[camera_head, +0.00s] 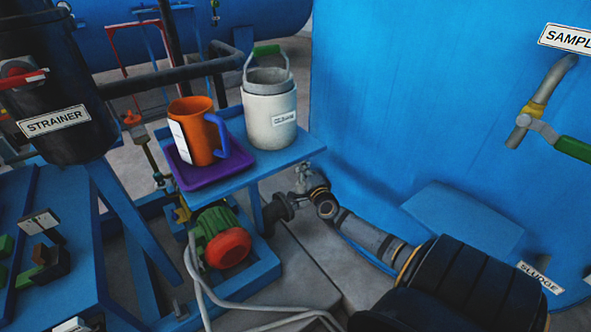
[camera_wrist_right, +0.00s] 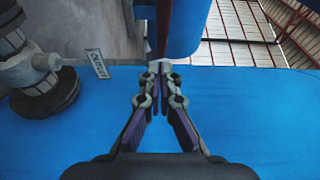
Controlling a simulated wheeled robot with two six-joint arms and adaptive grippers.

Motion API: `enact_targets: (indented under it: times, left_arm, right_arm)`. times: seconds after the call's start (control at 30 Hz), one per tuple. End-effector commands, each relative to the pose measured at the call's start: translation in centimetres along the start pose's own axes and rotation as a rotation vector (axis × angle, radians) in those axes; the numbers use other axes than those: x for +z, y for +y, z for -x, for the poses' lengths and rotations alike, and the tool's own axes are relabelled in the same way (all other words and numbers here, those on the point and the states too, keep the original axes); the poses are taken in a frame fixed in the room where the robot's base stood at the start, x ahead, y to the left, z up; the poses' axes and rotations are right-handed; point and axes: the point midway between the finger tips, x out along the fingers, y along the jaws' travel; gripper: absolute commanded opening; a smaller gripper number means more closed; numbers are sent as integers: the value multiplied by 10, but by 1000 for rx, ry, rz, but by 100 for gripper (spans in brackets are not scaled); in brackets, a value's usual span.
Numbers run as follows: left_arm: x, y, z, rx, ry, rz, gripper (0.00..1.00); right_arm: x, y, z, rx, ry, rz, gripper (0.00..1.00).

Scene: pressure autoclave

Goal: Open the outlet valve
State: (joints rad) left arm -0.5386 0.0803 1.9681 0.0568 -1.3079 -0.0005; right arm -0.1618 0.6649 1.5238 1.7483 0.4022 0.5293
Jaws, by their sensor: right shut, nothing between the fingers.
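My right arm (camera_head: 385,245) comes in from the lower right in the head view. Its gripper (camera_head: 304,178) is small there, just under the right edge of the blue stand. In the right wrist view the right gripper (camera_wrist_right: 160,72) is shut and empty, its fingertips together. No outlet valve handle is clearly recognisable. My left gripper is not in view.
The blue stand (camera_head: 300,148) holds a white pail (camera_head: 270,118) and an orange mug (camera_head: 198,130) on a purple tray (camera_head: 215,172). A green pump with a red end (camera_head: 228,247) is below. A large blue tank (camera_head: 420,120) fills the right. A black strainer (camera_head: 55,90) is left.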

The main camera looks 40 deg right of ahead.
Motion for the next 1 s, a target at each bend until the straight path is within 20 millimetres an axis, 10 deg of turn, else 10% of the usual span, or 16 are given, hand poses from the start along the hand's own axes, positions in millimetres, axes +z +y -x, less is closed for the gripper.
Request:
enact_targets:
  times: [0.7, 1.0]
  left_arm:
    - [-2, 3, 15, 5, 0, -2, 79]
    - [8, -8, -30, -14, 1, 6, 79]
  right_arm:
    - [21, -1, -19, 0, 6, -1, 0]
    - [31, -3, -25, 1, 75, -2, 0]
